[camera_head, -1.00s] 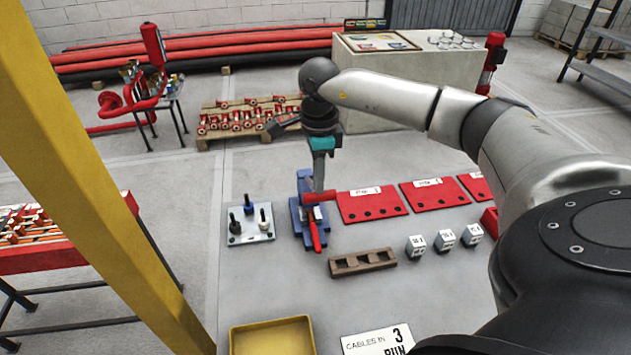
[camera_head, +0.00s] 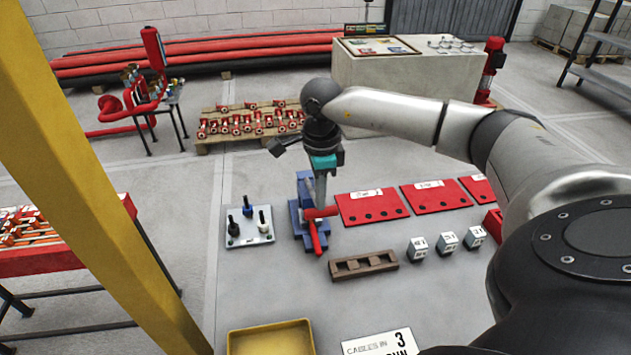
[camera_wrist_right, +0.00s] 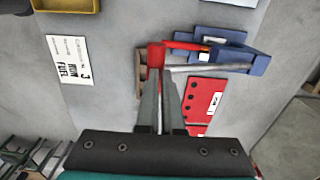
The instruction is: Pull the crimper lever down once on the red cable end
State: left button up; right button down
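The blue crimper (camera_head: 298,220) stands on the grey bench top, left of the red plates. Its lever has a red grip (camera_head: 322,212); in the wrist view the grip (camera_wrist_right: 155,56) sits at the end of a silver bar (camera_wrist_right: 205,68) running from the blue crimper (camera_wrist_right: 243,60). My right gripper (camera_head: 321,200) comes from above, its fingers (camera_wrist_right: 159,80) close together on the red grip. The fingertips are partly hidden by the grip. The red cable (camera_head: 315,238) lies at the crimper, its end hidden in the jaws. My left gripper is not in view.
A plate with several posts (camera_head: 248,228) stands left of the crimper. A brown slotted block (camera_head: 362,265), small white-labelled blocks (camera_head: 446,241) and red plates (camera_head: 372,206) lie to the right. A yellow tray (camera_head: 270,338) is at the front. A yellow post (camera_head: 85,180) crosses the left side.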

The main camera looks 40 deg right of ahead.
jog(key=shift+s+a+f+b, duration=0.1)
jog(key=shift+s+f+b, duration=0.15)
jog(key=shift+f, duration=0.3)
jog(key=shift+s+a+f+b, duration=0.15)
jog(key=shift+f+b, duration=0.15)
jog(key=shift+f, duration=0.25)
jog(key=shift+d, duration=0.1)
jog(key=shift+s+f+b, duration=0.15)
jog(key=shift+f+b, duration=0.35)
jog(key=shift+f, duration=0.25)
jog(key=shift+s+f+b, duration=0.15)
jog(key=shift+f+b, duration=0.35)
jog(key=shift+f, duration=0.25)
jog(key=shift+f+b, duration=0.85)
jog(key=shift+f, duration=0.35)
notch_tip(320, 180, up, 18)
jog(key=p, duration=1.3)
send_over(322, 212)
jog(key=shift+f, duration=0.15)
